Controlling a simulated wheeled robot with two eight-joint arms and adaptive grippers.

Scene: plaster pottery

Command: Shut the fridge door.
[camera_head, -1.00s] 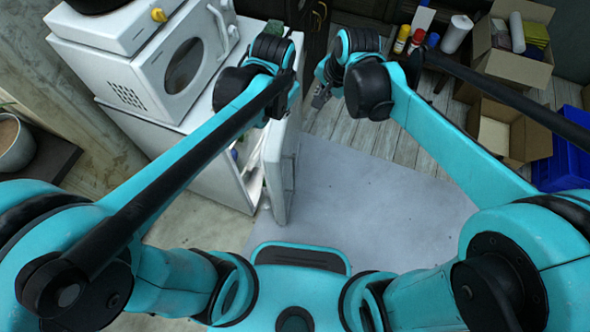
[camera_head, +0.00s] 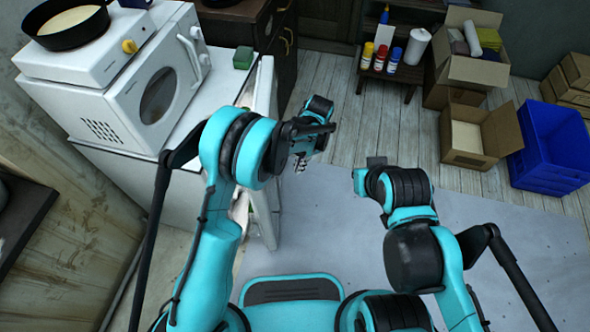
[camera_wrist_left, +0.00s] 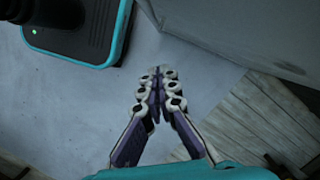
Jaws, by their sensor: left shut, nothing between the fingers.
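The white fridge (camera_head: 130,185) stands at the left in the head view, under a microwave. Its door (camera_head: 264,205) stands open, jutting toward me, and my left arm covers part of it. My left gripper (camera_head: 301,164) is just right of the door, over the floor. In the left wrist view the left gripper (camera_wrist_left: 157,90) has its fingers together with nothing between them. A pale grey panel (camera_wrist_left: 265,30), apparently the door, is beside it at the upper right, apart from the fingertips. My right gripper (camera_head: 375,162) shows only in part, and its fingers are not clear.
The microwave (camera_head: 140,90) and a hot plate with a pan (camera_head: 65,25) are on top. A green sponge (camera_head: 243,57) lies near the top's right edge. A cardboard box (camera_head: 470,135) and blue crate (camera_head: 550,150) stand at right. Grey floor (camera_head: 340,225) is free.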

